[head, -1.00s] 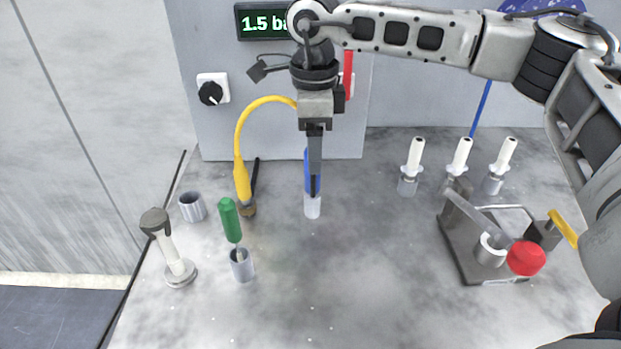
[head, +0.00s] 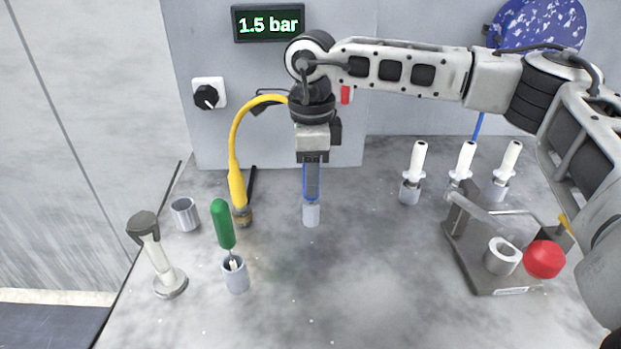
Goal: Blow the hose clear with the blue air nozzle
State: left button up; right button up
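The blue air nozzle (head: 311,198) stands upright in a small grey cup (head: 311,215) near the middle of the bench. My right gripper (head: 312,188) points straight down at it. One finger lies in front of the blue handle and hides most of it, with blue showing along the finger's edges. The other finger is hidden, so I cannot tell whether the grip is closed. A yellow hose (head: 236,150) arches from behind my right wrist down to a brass-coloured end (head: 241,215) on the bench, left of the nozzle. My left gripper is out of view.
A green-handled tool (head: 223,224) stands in a cup (head: 235,275), near an empty cup (head: 185,214) and a grey-topped stand (head: 159,258). White-handled tools (head: 415,163) and a red-knobbed fixture (head: 544,259) are at right. The panel display (head: 268,23) reads 1.5 bar. The front middle is clear.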

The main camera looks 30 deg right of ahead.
jog(key=shift+s, duration=0.1)
jog(key=shift+c, duration=0.6)
jog(key=shift+a, duration=0.1)
jog(key=shift+r+p, duration=1.45)
jog(key=shift+r, duration=0.65)
jog(key=shift+r+p, duration=0.3)
jog(key=shift+r, duration=0.2)
grip_shut()
jog(key=shift+r+p, duration=0.6)
jog(key=shift+r, duration=0.3)
